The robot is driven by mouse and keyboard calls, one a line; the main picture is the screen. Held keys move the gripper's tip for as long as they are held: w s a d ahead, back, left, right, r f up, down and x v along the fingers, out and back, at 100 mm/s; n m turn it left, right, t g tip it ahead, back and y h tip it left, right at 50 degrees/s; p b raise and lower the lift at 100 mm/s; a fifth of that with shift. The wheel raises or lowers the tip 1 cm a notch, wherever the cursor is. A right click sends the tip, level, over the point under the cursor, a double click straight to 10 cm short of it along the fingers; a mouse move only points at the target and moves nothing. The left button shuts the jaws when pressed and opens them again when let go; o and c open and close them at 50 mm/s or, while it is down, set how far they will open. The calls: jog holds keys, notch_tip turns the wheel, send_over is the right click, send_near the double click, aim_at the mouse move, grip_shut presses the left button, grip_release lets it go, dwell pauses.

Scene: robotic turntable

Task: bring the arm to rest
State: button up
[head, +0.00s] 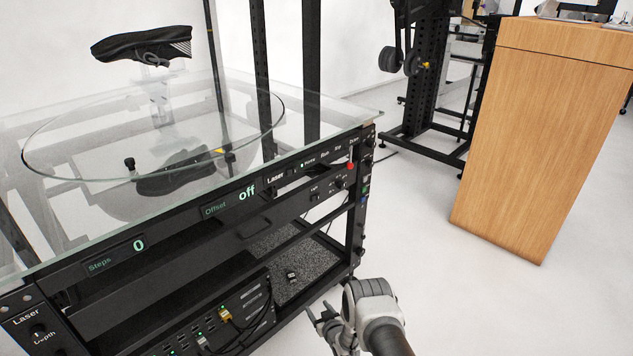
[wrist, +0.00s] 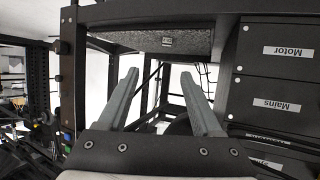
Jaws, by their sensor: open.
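My gripper (head: 325,325) is low in front of the turntable rig's right front corner, at the bottom of the head view. In the wrist view its two grey fingers (wrist: 163,95) stand apart with nothing between them. The fingers point toward the open lower part of the rig's black frame. My gripper appears apart from the rig, though the exact gap is hard to tell.
The black rig (head: 245,225) has a glass top (head: 330,112) bearing a round glass turntable and a black shoe (head: 140,44). A wooden cabinet (head: 545,130) stands right. Floor between is clear.

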jog(key=w+d+r+h, duration=0.1)
jog(key=w+r, duration=0.2)
jog(key=r, duration=0.4)
jog(key=w+d+r+g, duration=0.1)
jog(key=w+r, duration=0.2)
jog(key=r, duration=0.3)
jog(key=w+d+r+h, duration=0.1)
jog(key=w+r, duration=0.2)
jog(key=r, duration=0.4)
jog(key=s+d+r+m+g+h, duration=0.1)
jog(key=s+d+r, duration=0.1)
jog(key=r, duration=0.8)
jog(key=s+d+r+m+h, duration=0.1)
jog(key=s+d+r, duration=0.1)
jog(key=r, duration=0.8)
jog(key=s+d+r+m+g, duration=0.1)
jog(key=s+d+r, duration=0.1)
jog(key=s+r, duration=0.7)
jog(key=s+d+r+g, duration=0.1)
jog(key=s+d+r, duration=0.2)
jog(key=s+r, duration=0.6)
jog(key=s+d+r+m+g, duration=0.1)
jog(key=s+g, duration=0.2)
jog(key=s, duration=2.3)
notch_tip(320, 180, up, 29)
jog(key=p, duration=2.8)
jog(key=shift+s+d+f+h+p, duration=0.2)
jog(key=shift+s+h+p, duration=0.1)
jog(key=shift+h, duration=0.1)
